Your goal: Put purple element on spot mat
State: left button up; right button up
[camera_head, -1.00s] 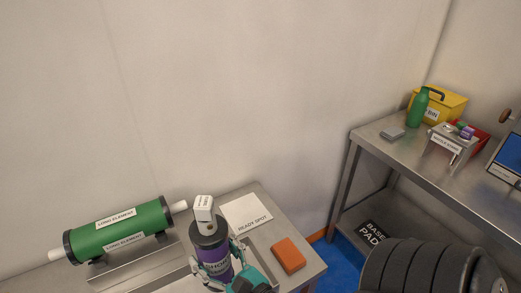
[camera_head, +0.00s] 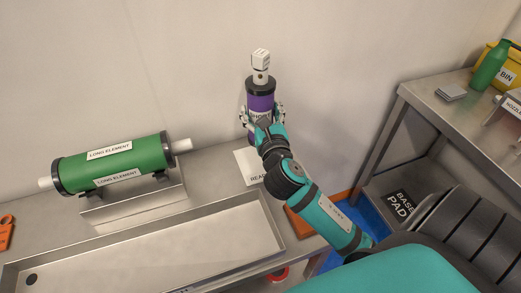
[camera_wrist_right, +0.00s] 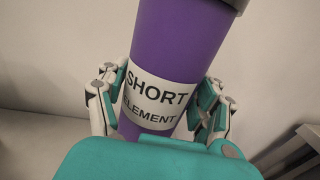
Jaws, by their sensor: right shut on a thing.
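The purple element (camera_head: 261,102), a cylinder with black ends, a white top cap and a "SHORT ELEMENT" label, stands roughly upright in my right gripper (camera_head: 263,115). In the right wrist view the fingers close on both sides of the purple element (camera_wrist_right: 178,40), around its label. The white spot mat (camera_head: 247,168) lies flat on the bench, partly hidden by my right arm. The element appears just behind or above the mat; its lower end is partly hidden, and I cannot tell if it touches anything. My left gripper is not in view.
A green long element (camera_head: 115,164) rests on a metal stand at the left. A shallow metal tray (camera_head: 160,250) fills the bench front. An orange block (camera_head: 298,222) is partly behind my arm. A second bench (camera_head: 440,110) stands right, with a green bottle (camera_head: 490,68) and yellow bin.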

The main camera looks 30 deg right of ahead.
notch_tip(320, 180, down, 3)
jog(key=shift+f+b, duration=0.15)
jog(key=shift+b, duration=0.3)
jog(key=shift+f+b, duration=0.3)
jog(key=shift+f, duration=0.65)
jog(key=shift+f+b, duration=0.5)
jog(key=shift+f, duration=0.8)
jog(key=shift+f, duration=0.2)
jog(key=o, duration=1.6)
jog(key=shift+r, duration=0.15)
